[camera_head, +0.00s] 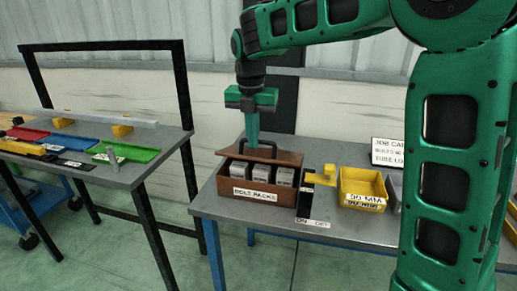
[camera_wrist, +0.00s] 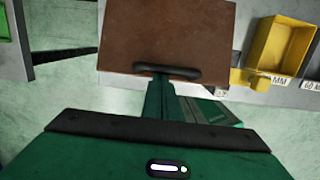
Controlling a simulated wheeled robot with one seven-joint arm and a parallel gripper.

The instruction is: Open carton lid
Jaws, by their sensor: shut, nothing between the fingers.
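The brown carton (camera_head: 226,190), labelled BOLT PACKS, stands on the grey table at its left part. Its front is open and several grey packs (camera_head: 259,173) show inside. The brown lid (camera_head: 286,158) sits over the carton's back part, looks tilted, and has a black handle (camera_head: 271,146). In the wrist view the lid (camera_wrist: 180,32) fills the top middle, with the handle (camera_wrist: 183,73) along its near edge. My gripper (camera_head: 252,139) points down at the handle with its fingers shut and empty. In the wrist view its fingertips (camera_wrist: 160,85) overlap the handle; contact is unclear.
A yellow bin (camera_head: 362,184), labelled 90 MM, and a small yellow piece (camera_head: 322,176) stand right of the carton. A job card (camera_head: 388,153) stands behind. Another table (camera_head: 140,172) with coloured trays is at the left, across a floor gap.

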